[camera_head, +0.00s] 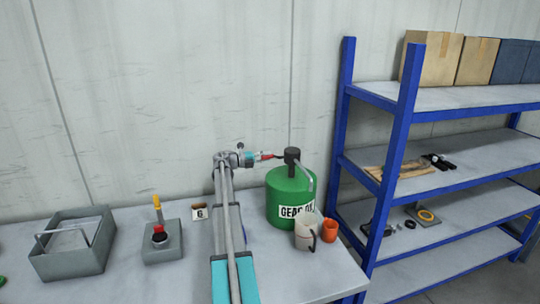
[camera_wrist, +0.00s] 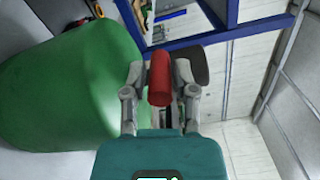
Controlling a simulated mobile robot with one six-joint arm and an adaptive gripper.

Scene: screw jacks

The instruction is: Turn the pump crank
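The green gear oil drum (camera_head: 285,195) stands on the bench, with a dark pump head (camera_head: 291,156) and a grey spout on top. A red crank handle (camera_head: 269,156) sticks out to the left of the pump head. My gripper (camera_head: 262,156) reaches this handle from the left. In the wrist view, the red handle (camera_wrist: 159,76) lies between the two fingers of my gripper (camera_wrist: 160,72), which look closed against its sides. A dark rounded piece (camera_wrist: 201,66) shows just right of the fingers. The green drum (camera_wrist: 70,95) fills the left of that view.
A beige mug (camera_head: 306,232) and an orange cup (camera_head: 329,231) stand before the drum. A grey box with a red knob and yellow lever (camera_head: 162,242), a small card (camera_head: 200,211) and a grey tray (camera_head: 48,262) are left. A blue shelf rack (camera_head: 395,150) is right.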

